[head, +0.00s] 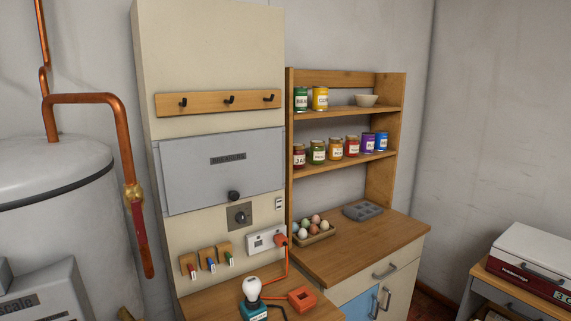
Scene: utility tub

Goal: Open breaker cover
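The breaker cover (222,172) is a grey metal panel on the cream wall board, with a dark label that appears to read "BREAKERS" near its upper middle. It looks closed, flat against the board. A round black knob (233,196) sits at its lower edge, right of the middle. My gripper is not in view.
A wooden hook rail (218,102) is above the cover. A rotary switch (239,216), a socket with an orange plug (280,240) and a bulb (252,288) are below. A copper pipe (129,160) stands left; wooden shelves (345,112) stand right.

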